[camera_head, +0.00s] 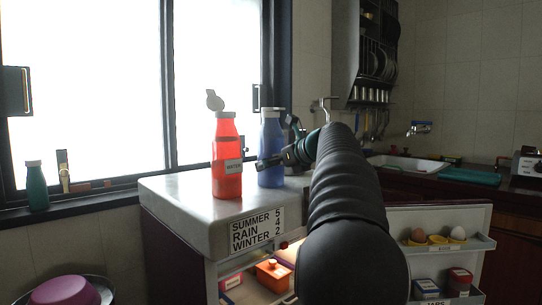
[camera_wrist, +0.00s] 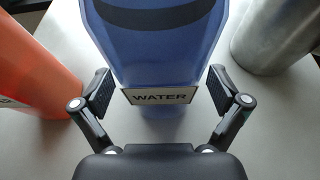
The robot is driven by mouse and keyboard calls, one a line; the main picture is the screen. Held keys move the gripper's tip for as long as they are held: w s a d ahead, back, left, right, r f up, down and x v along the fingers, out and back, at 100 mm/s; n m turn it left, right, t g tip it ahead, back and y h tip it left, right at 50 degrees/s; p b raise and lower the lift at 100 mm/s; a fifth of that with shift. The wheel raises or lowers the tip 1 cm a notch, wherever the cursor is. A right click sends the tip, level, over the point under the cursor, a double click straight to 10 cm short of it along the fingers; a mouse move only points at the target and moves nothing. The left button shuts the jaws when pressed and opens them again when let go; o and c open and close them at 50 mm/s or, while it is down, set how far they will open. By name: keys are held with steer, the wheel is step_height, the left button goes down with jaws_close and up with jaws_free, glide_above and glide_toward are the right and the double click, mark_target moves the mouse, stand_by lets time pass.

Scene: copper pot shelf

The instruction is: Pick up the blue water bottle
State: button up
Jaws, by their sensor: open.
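The blue water bottle (camera_head: 271,150) stands upright on the white top of the small fridge, behind and to the right of the red bottle. In the wrist view the blue bottle (camera_wrist: 155,50) fills the middle, with a label reading "WATER". My gripper (camera_wrist: 159,92) is open, with one finger on each side of the bottle. The pads look apart from it. In the head view my gripper (camera_head: 283,160) is beside the bottle's right side, partly hidden behind my own arm.
The red bottle (camera_head: 227,160) stands close on the left and shows in the wrist view (camera_wrist: 35,65). A grey metal vessel (camera_wrist: 275,35) is close on the right. The fridge top (camera_head: 180,195) is bare at its left front. The fridge door (camera_head: 440,220) hangs open with eggs on its shelf.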

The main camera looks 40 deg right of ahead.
mark_target(271, 148)
steer(key=shift+x, duration=0.75)
steer(key=c, duration=1.8)
steer(key=shift+s+d+r+p, duration=0.1)
steer(key=shift+r+p, duration=0.85)
steer(key=shift+r, duration=1.5)
steer(key=s+d+r, duration=0.2)
steer(key=d, duration=0.1)
steer(key=s+d+r, duration=0.2)
steer(key=d, duration=0.1)
steer(key=s+d+r, duration=0.2)
steer(key=d, duration=0.1)
steer(key=shift+d+r, duration=0.1)
steer(key=shift+d, duration=0.25)
